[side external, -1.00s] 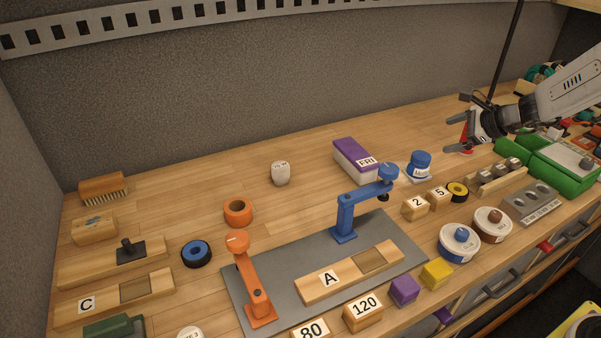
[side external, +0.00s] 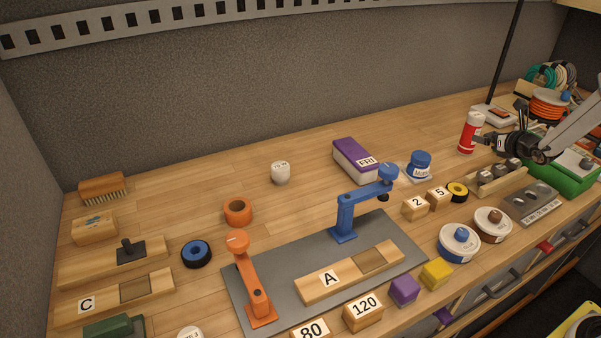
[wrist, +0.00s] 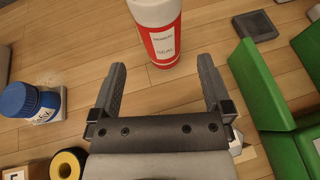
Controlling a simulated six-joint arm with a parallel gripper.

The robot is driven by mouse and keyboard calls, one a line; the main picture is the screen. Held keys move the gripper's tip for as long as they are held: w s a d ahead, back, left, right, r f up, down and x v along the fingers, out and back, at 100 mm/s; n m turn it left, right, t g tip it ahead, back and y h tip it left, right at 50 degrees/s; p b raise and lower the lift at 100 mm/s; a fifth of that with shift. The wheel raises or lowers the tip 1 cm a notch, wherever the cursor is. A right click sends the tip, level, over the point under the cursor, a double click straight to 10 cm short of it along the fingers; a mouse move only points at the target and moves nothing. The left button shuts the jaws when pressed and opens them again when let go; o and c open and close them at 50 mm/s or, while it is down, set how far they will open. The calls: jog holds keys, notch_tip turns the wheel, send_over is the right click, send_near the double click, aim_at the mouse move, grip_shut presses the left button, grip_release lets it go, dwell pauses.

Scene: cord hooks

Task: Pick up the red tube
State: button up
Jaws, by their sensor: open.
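The red tube (side external: 467,138) stands upright on the bench at the right, with a white top and a white label. In the wrist view the red tube (wrist: 163,42) is at top centre, just beyond the fingertips and in line with the gap between them. Its top end is cut off by the frame edge. My gripper (wrist: 162,66) is open and empty, its fingers apart. In the side view my gripper (side external: 480,144) is just right of the tube, pointing towards it. I cannot tell there whether a finger touches it.
A green box (side external: 568,180) stands close on the right, and its green wall (wrist: 257,85) is near my right finger. A blue-capped jar (side external: 419,166) is left of the tube. A wooden rack (side external: 497,180) lies in front. Bare bench lies behind the tube.

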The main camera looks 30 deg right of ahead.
aim_at(477, 134)
jog(key=shift+w+f, duration=0.15)
jog(key=shift+x, duration=1.15)
jog(key=shift+w, duration=0.1)
jog(key=shift+x, duration=2.5)
jog(key=shift+d, duration=0.1)
grip_shut()
